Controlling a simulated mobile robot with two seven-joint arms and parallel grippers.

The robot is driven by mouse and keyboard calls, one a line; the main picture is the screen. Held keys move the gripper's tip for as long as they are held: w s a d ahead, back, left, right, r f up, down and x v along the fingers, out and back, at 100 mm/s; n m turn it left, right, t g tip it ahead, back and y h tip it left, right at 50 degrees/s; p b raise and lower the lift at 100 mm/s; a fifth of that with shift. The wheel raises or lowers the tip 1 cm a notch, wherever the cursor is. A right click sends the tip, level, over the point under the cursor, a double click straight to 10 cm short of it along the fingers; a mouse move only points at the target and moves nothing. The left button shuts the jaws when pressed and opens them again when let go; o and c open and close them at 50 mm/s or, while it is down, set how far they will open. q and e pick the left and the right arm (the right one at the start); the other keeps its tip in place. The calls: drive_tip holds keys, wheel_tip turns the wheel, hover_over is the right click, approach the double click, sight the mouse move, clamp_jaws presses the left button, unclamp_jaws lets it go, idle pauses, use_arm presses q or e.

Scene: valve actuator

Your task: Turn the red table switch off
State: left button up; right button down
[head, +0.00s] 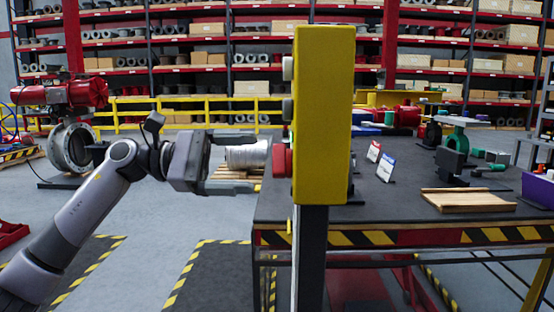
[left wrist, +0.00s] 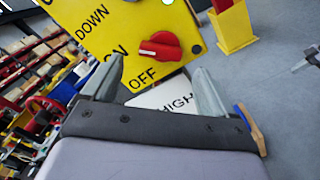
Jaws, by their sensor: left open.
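A yellow control box (head: 322,115) stands on a post in the middle of the head view, at the table's left end. Its red switch (head: 281,160) sticks out from its left side. In the left wrist view the red switch (left wrist: 160,46) sits on the yellow panel between the words ON and OFF, its white mark toward ON. My left gripper (head: 252,166) is open and empty, just left of the switch and apart from it. Its two fingers also show in the left wrist view (left wrist: 162,85), below the switch in the picture. My right gripper is not in view.
Other buttons (head: 288,68) stick out above the switch. The dark table (head: 400,205) behind holds signs, a wooden tray (head: 466,199) and parts. A red valve actuator (head: 62,93) stands at left. A yellow railing (head: 190,113) and stocked shelves are behind. Floor left of the table is mostly clear.

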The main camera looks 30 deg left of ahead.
sight(282, 161)
use_arm(q)
drive_tip(key=shift+p+x, duration=0.85)
drive_tip(key=shift+x, duration=1.75)
drive_tip(key=c, duration=1.1)
